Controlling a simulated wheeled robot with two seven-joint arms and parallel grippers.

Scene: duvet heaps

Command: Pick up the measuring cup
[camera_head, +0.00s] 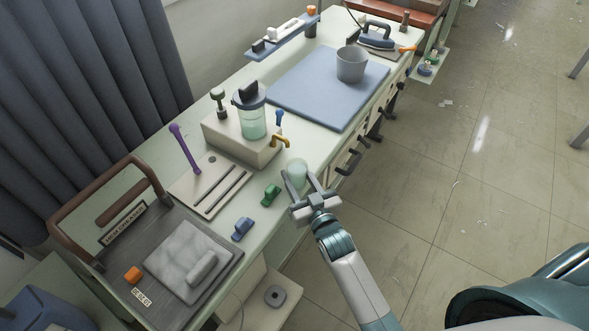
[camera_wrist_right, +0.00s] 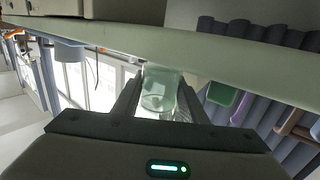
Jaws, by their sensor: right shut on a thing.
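The measuring cup (camera_head: 297,172) is a small translucent pale green cup near the front edge of the counter. My right gripper (camera_head: 300,187) is shut on it, with a finger on each side. In the right wrist view the cup (camera_wrist_right: 159,92) sits between the two fingers (camera_wrist_right: 157,98). Whether its base touches the counter is hard to tell. My left gripper is not in view.
A green block (camera_head: 270,195) and a blue block (camera_head: 242,229) lie left of the cup. A beige box (camera_head: 222,137) with a lidded jar (camera_head: 252,112) stands behind. A blue mat (camera_head: 311,97) holds a grey bucket (camera_head: 352,66). Drawer handles (camera_head: 349,163) stick out along the front.

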